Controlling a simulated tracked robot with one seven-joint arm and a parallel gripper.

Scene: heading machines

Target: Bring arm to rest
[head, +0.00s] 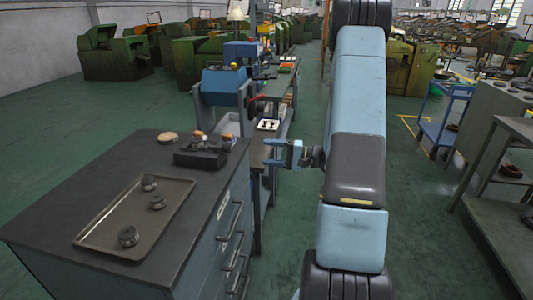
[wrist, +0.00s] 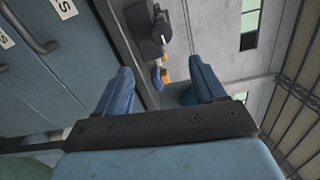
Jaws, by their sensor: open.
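My gripper (head: 283,153) is open and empty in the head view. It points left, just beyond the right edge of the grey-topped cabinet (head: 75,185). My blue-and-black arm stands tall in the middle of the head view. In the wrist view my gripper (wrist: 160,88) shows its two blue fingers well apart with nothing between them. Behind them lie the cabinet's drawers (wrist: 50,60) and a dark block (wrist: 147,32).
On the cabinet are a tray (head: 90,238) with several small metal parts and a dark fixture (head: 200,158). A workbench (head: 275,85) stands behind. A blue cart (head: 440,130) and a metal table (head: 495,215) are at right. Green floor lies between.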

